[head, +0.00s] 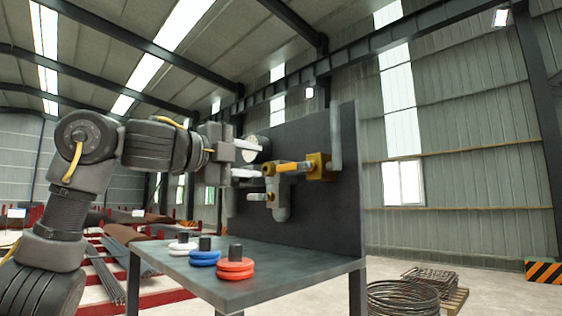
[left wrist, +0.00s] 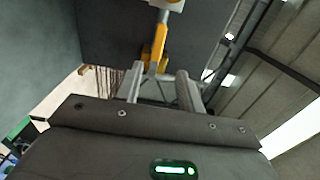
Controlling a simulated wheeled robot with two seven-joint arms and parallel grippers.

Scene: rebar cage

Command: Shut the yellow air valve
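The yellow air valve (head: 319,166) is mounted on the dark upright panel. In the left wrist view the yellow lever (left wrist: 158,45) lies ahead of and between the two spread fingers (left wrist: 160,72). I see no clear contact. Whether the lever tip is between the fingers is hard to tell. My right gripper is not in view.
The dark panel (head: 335,205) rises behind the valve, with grey pipe (head: 281,200) below it. A grey table (head: 270,287) carries a red disc stack (head: 235,269), a blue one (head: 205,258) and a white one (head: 183,246). Wire coils (head: 403,298) lie on the floor at right.

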